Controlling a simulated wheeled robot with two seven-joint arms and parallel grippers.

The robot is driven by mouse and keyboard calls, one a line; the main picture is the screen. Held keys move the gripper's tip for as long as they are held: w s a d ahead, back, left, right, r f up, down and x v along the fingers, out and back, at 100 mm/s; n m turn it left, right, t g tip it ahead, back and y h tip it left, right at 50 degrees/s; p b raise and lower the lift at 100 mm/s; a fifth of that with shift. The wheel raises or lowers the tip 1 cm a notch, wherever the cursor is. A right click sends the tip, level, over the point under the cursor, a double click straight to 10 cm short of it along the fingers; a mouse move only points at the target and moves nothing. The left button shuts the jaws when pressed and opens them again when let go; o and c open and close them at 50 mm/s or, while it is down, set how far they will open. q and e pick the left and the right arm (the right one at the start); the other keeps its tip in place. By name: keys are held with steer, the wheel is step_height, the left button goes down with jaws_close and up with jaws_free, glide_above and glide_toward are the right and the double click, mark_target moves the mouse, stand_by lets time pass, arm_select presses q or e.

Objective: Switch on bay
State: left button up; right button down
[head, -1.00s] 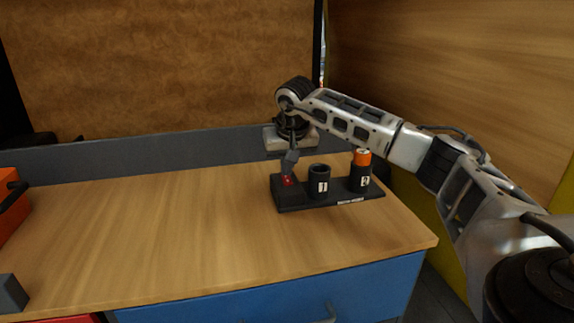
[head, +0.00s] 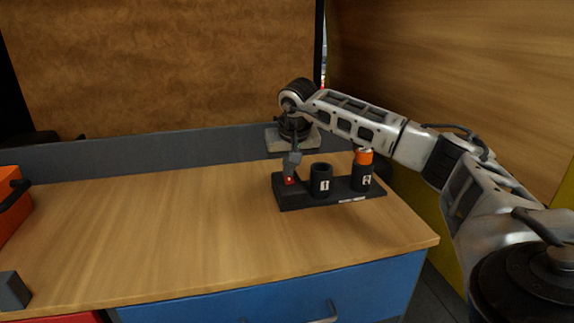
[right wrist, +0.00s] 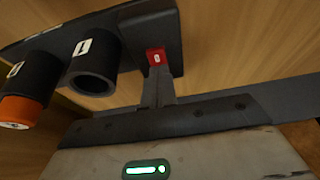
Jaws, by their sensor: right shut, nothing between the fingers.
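A black holder block (head: 335,198) stands near the right end of the wooden bench. At its left end is a small red rocker switch (head: 289,180), which also shows in the right wrist view (right wrist: 155,57) with a pale mark. My right gripper (head: 291,169) points down, shut and empty, right at the switch; in the right wrist view its fingers (right wrist: 157,90) end beside the red part. I cannot tell whether they touch it. Cup 1 (head: 320,182) looks empty. Cup 2 (head: 362,179) holds an orange-topped cylinder (head: 364,157). My left gripper is out of view.
An orange box (head: 12,200) with a dark handle stands at the left edge, with a grey block (head: 12,292) in front of it. A low grey wall (head: 150,158) runs along the back. The bench's left and middle are clear.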

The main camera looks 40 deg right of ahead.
mark_target(291, 182)
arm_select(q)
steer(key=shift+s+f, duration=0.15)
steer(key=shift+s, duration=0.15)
arm_select(e)
steer(key=shift+s+a+f, duration=0.2)
steer(key=shift+s+a, duration=0.1)
steer(key=shift+s, duration=0.3)
step_height(291, 182, up, 4)
steer(key=p, duration=0.4)
steer(key=shift+s+a+r, duration=0.1)
steer(key=shift+s+r, duration=0.05)
steer(key=shift+r, duration=0.1)
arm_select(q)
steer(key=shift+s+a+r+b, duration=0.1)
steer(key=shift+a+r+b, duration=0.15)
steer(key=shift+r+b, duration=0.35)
arm_select(e)
steer(key=v, duration=0.9)
steer(key=shift+s+a+r, duration=0.15)
steer(key=shift+a+r, duration=0.05)
steer(key=shift+r, duration=0.15)
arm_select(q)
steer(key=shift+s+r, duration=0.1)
arm_select(e)
steer(key=shift+s, duration=0.1)
